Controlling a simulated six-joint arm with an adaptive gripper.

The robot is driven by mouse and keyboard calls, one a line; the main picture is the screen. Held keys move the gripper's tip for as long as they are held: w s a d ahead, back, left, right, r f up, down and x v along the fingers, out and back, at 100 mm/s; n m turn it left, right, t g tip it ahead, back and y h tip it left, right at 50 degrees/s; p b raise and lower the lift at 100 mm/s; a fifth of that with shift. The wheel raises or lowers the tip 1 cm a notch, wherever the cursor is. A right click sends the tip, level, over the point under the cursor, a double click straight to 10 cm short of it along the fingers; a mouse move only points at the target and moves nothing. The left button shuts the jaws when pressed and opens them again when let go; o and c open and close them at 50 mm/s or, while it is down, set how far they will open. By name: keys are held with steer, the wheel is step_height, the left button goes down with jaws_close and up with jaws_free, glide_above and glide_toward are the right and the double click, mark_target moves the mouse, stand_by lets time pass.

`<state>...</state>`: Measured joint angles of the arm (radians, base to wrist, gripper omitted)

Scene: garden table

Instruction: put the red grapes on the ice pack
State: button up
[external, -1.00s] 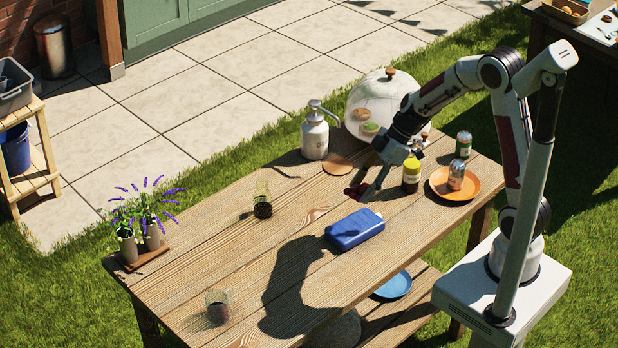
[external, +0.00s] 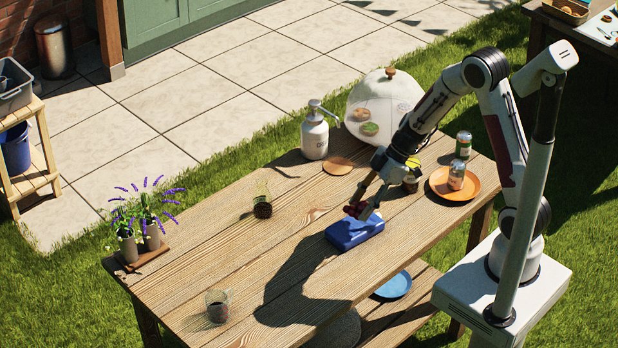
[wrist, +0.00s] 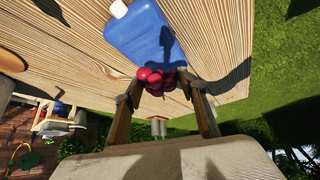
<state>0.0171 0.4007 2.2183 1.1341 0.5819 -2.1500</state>
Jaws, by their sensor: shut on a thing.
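The blue ice pack (external: 345,234) lies flat on the wooden table. In the wrist view the ice pack (wrist: 146,35) has a white cap at one end. My gripper (external: 361,211) is over the ice pack's far right part, shut on the red grapes (external: 352,209). In the wrist view the red grapes (wrist: 152,79) sit between the two fingers (wrist: 160,92), overlapping the ice pack's near edge. I cannot tell whether the grapes touch the pack.
A yellow-topped jar (external: 411,178) stands close behind my gripper. An orange plate (external: 438,188) with a can is to its right.

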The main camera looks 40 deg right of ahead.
mark_target(354, 226)
steer(key=shift+f, duration=1.9)
steer(key=shift+f, duration=0.15)
steer(key=o, duration=1.1)
steer(key=shift+o, duration=0.2)
steer(key=shift+r, duration=0.2)
steer(key=shift+v, duration=0.85)
steer(key=v, duration=1)
steer(key=shift+s+r, duration=0.1)
steer(key=shift+r, duration=0.1)
